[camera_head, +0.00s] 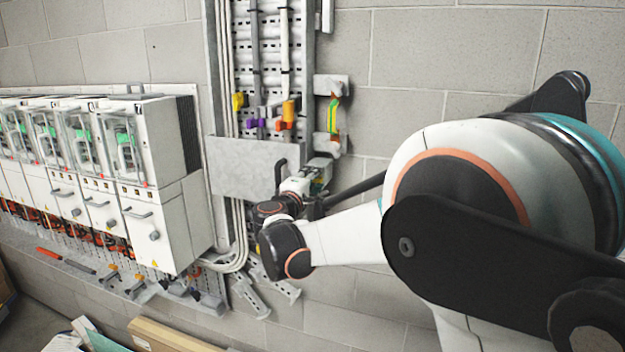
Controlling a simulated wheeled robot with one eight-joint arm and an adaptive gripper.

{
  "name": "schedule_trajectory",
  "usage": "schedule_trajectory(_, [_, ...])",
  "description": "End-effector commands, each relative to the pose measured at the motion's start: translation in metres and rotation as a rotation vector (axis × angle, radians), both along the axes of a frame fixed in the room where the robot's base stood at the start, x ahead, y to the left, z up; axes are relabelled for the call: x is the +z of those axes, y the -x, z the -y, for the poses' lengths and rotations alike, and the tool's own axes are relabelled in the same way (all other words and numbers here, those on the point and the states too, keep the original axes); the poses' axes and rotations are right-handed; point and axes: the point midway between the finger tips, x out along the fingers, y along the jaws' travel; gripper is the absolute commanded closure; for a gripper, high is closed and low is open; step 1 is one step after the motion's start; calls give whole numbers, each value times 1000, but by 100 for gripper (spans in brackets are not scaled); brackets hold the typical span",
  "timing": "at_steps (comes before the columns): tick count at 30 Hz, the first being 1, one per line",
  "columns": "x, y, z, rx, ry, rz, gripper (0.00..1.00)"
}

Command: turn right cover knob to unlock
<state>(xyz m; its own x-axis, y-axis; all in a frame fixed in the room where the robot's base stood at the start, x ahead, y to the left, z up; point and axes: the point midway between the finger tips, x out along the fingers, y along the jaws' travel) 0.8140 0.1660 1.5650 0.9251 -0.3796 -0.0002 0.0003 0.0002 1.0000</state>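A row of white drive units stands on the wall at left. The rightmost unit has a white lower cover (168,216) with a dark bar handle (138,213) and a small round grey knob (154,236). The picture is too coarse to read how the knob is turned. My gripper (320,168) is well to the right of this knob, by the right edge of a plain grey panel (240,166). It is small and partly hidden by my wrist, so its fingers and any contact are unclear. Nothing shows clearly in its grip.
Neighbouring units carry similar knobs (111,222). Cables and coloured connectors (287,112) run above the grey panel. A perforated ledge (130,285) with several tools lies below the units. White conduits (240,240) bend between the units and my wrist. Boxes stand on the floor.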

Motion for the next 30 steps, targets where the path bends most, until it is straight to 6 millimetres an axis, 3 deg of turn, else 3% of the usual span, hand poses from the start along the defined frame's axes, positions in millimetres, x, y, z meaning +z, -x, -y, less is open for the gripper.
schedule_trajectory(9, [0, -2, 1, 1, 0, 0, 71])
schedule_trajectory(13, [0, -2, 1, 0, 0, 0, 100])
schedule_trajectory(30, [-3, -1, 1, 1, 115, -47, 100])
